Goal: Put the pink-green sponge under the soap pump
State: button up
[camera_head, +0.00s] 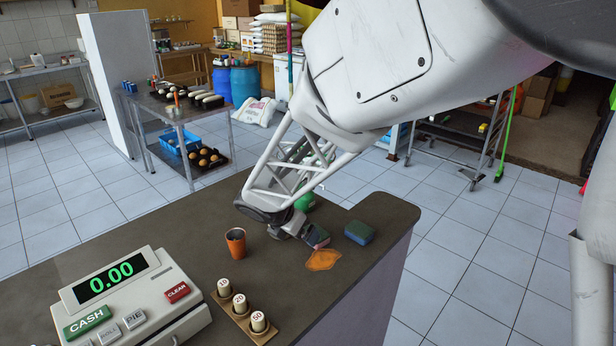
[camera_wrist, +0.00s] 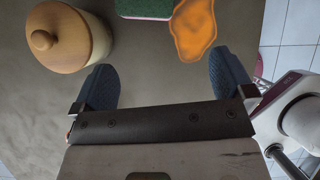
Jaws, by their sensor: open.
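A sponge (camera_head: 360,232) with green and bluish faces lies flat on the counter, right of my gripper (camera_head: 297,232). A green object (camera_head: 305,201) is partly hidden behind my arm. I cannot make out the soap pump clearly.
An orange patch (camera_head: 323,260) lies flat beside the sponge. An orange cup (camera_head: 236,243), a holder with numbered pieces (camera_head: 240,305) and a cash register (camera_head: 130,295) stand on the counter (camera_head: 190,225). The wrist view shows a wooden-lidded jar (camera_wrist: 68,40) left of the fingers.

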jog(key=w+d+g, duration=0.1)
jog(key=w+d+m+g+y, duration=0.1)
jog(key=w+d+g, duration=0.1)
jog(key=shift+w+d+f+m+y, duration=0.15)
jog(key=shift+w+f+m+y, duration=0.1)
jog(key=shift+m+y, duration=0.05)
jog(key=shift+w+d+m+g+y, duration=0.3)
jog(key=shift+w+d+y, duration=0.1)
jog(key=shift+w, duration=0.25)
jog(key=shift+w+d+r+m+g+y, duration=0.2)
jog(key=shift+w+d+y, duration=0.1)
jog(key=shift+w+y, duration=0.3)
jog(key=shift+w+d+r+m+g+y, duration=0.1)
jog(key=shift+w+d+g+y, duration=0.2)
jog(key=shift+w, duration=0.45)
jog(key=shift+f, duration=0.1)
jog(key=shift+f, duration=3.85)
jog(key=c, duration=0.8)
